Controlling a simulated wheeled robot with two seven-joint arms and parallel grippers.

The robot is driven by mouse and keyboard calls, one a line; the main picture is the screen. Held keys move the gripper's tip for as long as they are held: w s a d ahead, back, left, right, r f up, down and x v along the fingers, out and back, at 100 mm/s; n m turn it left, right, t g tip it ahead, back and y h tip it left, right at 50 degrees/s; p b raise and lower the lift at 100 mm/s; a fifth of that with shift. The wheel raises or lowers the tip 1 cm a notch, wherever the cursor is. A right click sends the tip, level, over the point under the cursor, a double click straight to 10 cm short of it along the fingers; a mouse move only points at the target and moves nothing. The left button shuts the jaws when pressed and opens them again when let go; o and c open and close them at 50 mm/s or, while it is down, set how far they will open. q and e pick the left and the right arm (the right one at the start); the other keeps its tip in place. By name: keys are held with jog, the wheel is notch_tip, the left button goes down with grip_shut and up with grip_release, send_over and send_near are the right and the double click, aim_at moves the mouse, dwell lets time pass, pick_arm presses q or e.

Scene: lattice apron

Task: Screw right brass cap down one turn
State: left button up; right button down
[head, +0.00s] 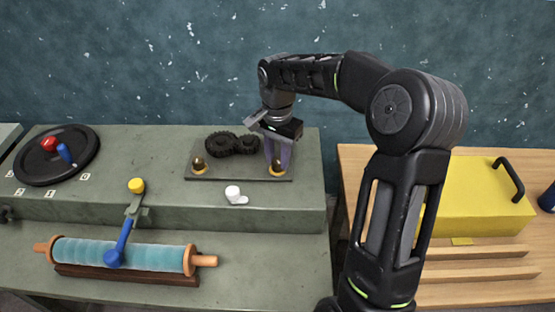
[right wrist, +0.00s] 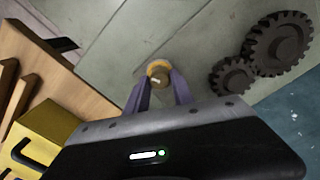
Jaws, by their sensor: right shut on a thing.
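The right brass cap (head: 277,170) sits at the right end of a dark plate (head: 225,175) on the grey-green bench. In the right wrist view the cap (right wrist: 158,70) shows as a round brass piece with a pale mark on its top. My right gripper (head: 277,162) points down over it, its two purple-grey fingers closed on the cap's sides. The fingers (right wrist: 160,84) flank the cap in the right wrist view and partly hide it. My left gripper is not in view.
Two dark gears (head: 222,144) sit on the plate between the caps. A white lever (head: 235,195) lies in front of the plate. A yellow-knobbed lever (head: 136,187), a blue roller (head: 120,254) and a round dial (head: 57,155) are left. A yellow box (head: 480,200) stands right.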

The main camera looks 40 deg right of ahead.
aim_at(278, 160)
jog(key=m, duration=0.2)
jog(key=shift+m+b, duration=0.3)
jog(key=shift+b, duration=0.1)
jog(key=shift+m, duration=1.3)
jog(key=c, duration=1.1)
grip_release()
jog(key=shift+b, duration=0.3)
notch_tip(278, 160, up, 8)
jog(key=shift+f, duration=0.1)
